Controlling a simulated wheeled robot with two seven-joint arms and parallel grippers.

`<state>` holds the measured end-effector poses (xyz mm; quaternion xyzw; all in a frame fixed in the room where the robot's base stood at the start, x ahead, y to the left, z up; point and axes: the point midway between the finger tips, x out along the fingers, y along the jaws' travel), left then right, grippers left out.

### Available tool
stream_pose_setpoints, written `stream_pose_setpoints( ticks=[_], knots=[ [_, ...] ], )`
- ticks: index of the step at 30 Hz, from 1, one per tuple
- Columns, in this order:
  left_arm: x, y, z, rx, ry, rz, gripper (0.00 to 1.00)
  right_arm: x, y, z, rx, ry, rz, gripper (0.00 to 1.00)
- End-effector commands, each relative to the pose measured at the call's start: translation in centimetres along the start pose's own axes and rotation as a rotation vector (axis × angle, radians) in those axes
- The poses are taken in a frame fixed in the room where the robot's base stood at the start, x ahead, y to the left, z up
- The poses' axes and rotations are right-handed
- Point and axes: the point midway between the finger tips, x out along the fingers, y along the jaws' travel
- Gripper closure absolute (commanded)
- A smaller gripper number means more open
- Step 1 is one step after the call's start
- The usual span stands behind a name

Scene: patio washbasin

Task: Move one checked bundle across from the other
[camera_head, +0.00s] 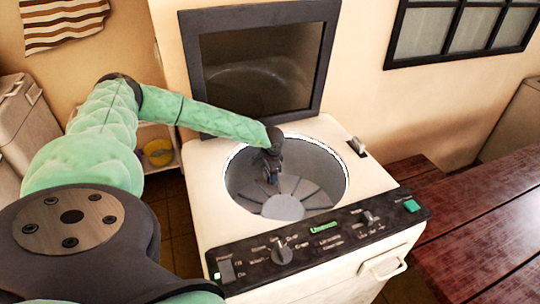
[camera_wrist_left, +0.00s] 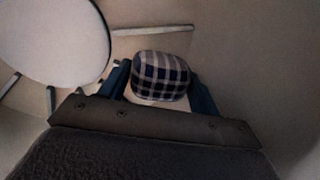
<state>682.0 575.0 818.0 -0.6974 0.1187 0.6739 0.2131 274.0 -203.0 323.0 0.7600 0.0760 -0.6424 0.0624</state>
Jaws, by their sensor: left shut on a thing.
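One checked bundle (camera_wrist_left: 160,76), dark blue, grey and white, sits between the fingers of my left gripper (camera_wrist_left: 160,88) in the left wrist view. In the head view my left gripper (camera_head: 272,174) points down inside the open drum (camera_head: 325,175) of a white top-loading washer (camera_head: 215,215). It is shut on the bundle, low over the drum's finned floor; I cannot tell whether the bundle touches that floor. In the head view the bundle cannot be made out behind the gripper. No second checked bundle shows in either view. My right gripper is not in view.
The washer's dark-framed lid (camera_head: 325,60) stands raised behind the drum. The control panel (camera_head: 320,240) runs along the front. A pale round hub (camera_wrist_left: 50,40) with raised fins lies left of the bundle. A red wooden table (camera_head: 480,230) stands at the right.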

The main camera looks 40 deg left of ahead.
Motion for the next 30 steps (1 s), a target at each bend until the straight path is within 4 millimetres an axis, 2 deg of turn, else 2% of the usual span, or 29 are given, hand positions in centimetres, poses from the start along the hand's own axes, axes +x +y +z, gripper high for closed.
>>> stream_pose_setpoints(
  ticks=[5,15,27,28,30],
  knots=[
    [0.8,0.3,0.0,0.002,-0.001,0.001,0.67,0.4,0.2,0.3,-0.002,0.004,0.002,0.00],
    [3.5,0.7,0.0,0.001,-0.001,0.001,0.67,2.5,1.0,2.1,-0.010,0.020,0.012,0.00],
    [4.0,0.7,0.0,0.001,0.000,0.001,0.67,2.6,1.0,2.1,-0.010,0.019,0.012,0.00],
    [3.9,0.7,0.0,0.001,0.000,0.001,0.32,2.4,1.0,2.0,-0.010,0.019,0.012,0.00],
    [3.9,0.7,0.0,0.001,-0.001,0.001,0.28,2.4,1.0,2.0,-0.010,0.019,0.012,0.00]
  ],
)
